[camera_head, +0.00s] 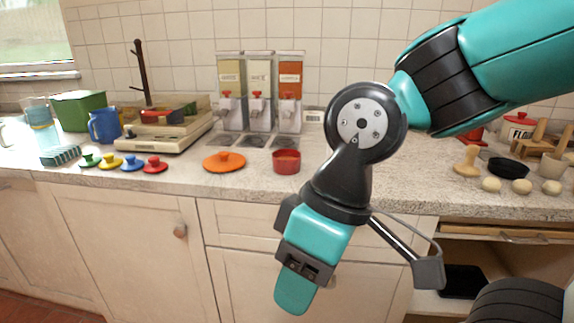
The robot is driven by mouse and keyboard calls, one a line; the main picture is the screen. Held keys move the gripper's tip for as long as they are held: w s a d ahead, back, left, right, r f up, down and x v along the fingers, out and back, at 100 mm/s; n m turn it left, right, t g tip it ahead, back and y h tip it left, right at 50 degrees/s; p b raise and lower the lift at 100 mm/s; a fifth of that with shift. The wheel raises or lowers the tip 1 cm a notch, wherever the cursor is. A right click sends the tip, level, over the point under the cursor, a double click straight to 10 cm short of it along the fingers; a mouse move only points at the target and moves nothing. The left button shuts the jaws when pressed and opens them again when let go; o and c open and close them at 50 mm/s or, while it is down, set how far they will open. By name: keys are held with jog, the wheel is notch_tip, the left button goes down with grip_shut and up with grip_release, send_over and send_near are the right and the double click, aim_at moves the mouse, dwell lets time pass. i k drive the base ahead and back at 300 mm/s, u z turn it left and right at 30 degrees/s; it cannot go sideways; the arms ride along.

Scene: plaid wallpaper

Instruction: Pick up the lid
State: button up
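An orange lid (224,161) with a round knob on top lies flat on the counter, left of a small red pot (286,162). Several small knobbed lid-like pieces stand in a row farther left: green (90,160), yellow (110,162), blue (132,163) and red (155,165). It is unclear which piece the task means; the orange one is the largest. My gripper (294,292) hangs in front of the cabinet doors, below the counter edge and right of the orange lid, apart from it. Its fingers overlap in this view, so its opening cannot be made out.
Three dispensers (259,90) stand against the tiled wall behind the orange lid. A scale (165,130), blue jug (104,125) and green box (80,110) stand left. Dough balls (491,185) and a black dish (508,168) lie right. Counter before the lid is clear.

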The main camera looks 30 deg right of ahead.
aim_at(224, 161)
jog(key=u, duration=1.25)
jog(key=i, duration=1.85)
jog(key=z, duration=1.4)
